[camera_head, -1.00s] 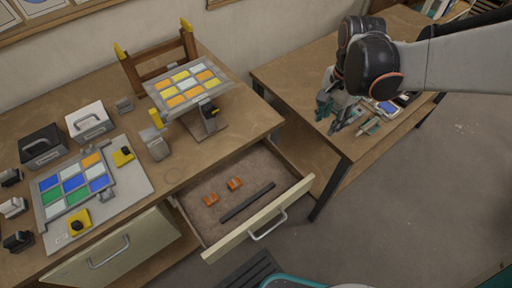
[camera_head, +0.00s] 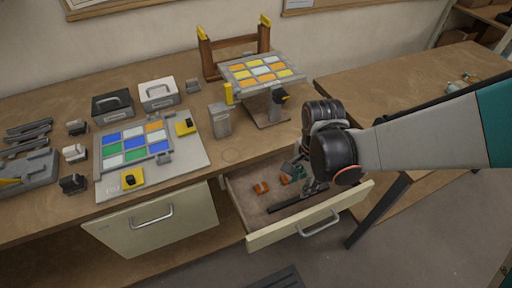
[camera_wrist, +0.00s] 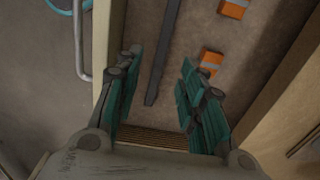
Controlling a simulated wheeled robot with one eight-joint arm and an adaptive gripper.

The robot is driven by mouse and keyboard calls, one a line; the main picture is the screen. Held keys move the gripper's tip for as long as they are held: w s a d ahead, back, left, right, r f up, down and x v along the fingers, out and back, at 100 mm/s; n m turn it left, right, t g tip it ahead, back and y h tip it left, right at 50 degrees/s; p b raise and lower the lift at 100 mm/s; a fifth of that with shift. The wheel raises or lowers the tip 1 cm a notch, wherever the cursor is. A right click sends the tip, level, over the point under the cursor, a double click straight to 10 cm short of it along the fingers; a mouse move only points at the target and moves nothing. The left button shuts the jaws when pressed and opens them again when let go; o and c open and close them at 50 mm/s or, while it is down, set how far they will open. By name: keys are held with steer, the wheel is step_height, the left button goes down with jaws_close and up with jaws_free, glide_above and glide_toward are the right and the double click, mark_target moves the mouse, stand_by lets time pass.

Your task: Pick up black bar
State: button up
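The black bar (camera_head: 287,206) lies flat on the floor of the open drawer (camera_head: 262,240), near its front wall. In the wrist view the black bar (camera_wrist: 165,50) runs lengthwise, with its near end between the fingers. My gripper (camera_head: 306,180) is over the drawer, with its fingers pointing down into it. In the wrist view my gripper (camera_wrist: 155,95) is open, its green fingers wide apart on both sides of the bar. The fingers do not appear to touch the bar.
Two orange pieces (camera_head: 261,188) lie in the drawer behind the bar; one shows close to the right finger in the wrist view (camera_wrist: 211,62). The drawer's front wall with its handle (camera_head: 322,223) is close to the left finger. A side table (camera_head: 440,85) stands right.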

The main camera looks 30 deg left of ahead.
mark_target(299, 198)
step_height(299, 198, down, 8)
steer(key=b, duration=0.3)
steer(key=shift+w+f, duration=0.15)
steer(key=shift+c, duration=0.6)
jaws_close()
